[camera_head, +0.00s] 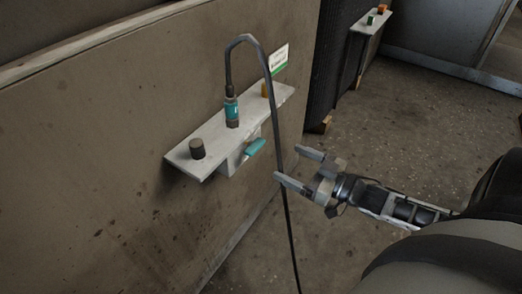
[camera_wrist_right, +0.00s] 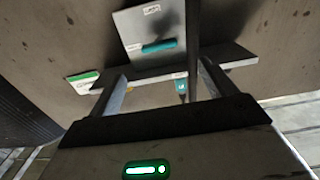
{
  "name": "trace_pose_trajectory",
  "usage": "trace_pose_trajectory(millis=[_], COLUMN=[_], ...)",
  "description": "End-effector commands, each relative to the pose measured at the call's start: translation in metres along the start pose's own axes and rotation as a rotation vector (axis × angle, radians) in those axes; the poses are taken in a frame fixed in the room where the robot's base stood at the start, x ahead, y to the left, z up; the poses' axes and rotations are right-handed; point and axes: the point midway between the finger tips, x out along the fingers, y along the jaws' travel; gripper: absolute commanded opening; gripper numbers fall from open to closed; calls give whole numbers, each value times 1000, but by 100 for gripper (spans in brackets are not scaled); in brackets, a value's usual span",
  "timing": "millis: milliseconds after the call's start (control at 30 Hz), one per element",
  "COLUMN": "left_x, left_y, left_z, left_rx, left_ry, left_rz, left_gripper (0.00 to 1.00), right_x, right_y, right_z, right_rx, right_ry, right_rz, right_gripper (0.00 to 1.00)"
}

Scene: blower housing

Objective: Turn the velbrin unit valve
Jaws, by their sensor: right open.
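The valve's teal handle (camera_head: 255,147) sticks out from a pale box under a grey shelf (camera_head: 209,144) on the brown wall panel. In the right wrist view the teal handle (camera_wrist_right: 159,46) lies across the box's pale face (camera_wrist_right: 133,22), which bears small labels too blurred to read. My right gripper (camera_head: 288,163) is open and empty, to the right of the handle and apart from it. Its fingers also show in the right wrist view (camera_wrist_right: 160,82). My left gripper is not in view.
A teal connector (camera_head: 231,108) stands on the shelf, its black cable (camera_head: 273,108) looping up and hanging down between the handle and my right gripper. A dark knob (camera_head: 197,148) and a green-white sign (camera_head: 279,60) are nearby. Another small shelf (camera_head: 371,22) is farther back. Floor at right is clear.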

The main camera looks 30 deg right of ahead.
Motion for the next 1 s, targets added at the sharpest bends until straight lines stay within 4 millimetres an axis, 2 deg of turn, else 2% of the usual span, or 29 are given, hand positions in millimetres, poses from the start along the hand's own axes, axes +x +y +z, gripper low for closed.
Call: trace_pose_trajectory(millis=[33,200,400,600,900,1000], left_x=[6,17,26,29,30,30], left_y=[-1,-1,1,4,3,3], left_z=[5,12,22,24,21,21], left_rx=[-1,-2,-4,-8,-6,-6], left_ry=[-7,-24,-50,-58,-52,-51], left_rz=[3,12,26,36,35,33], left_gripper=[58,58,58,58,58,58], right_x=[13,50,82,96,97,97], right_y=[1,0,0,0,0,0], right_z=[1,1,1,1,1,1], right_rx=[-2,-2,1,1,1,1], right_ry=[6,4,1,-2,-2,-2], right_rz=[0,0,1,1,1,1], right_gripper=[84,84,84,84,84,56])
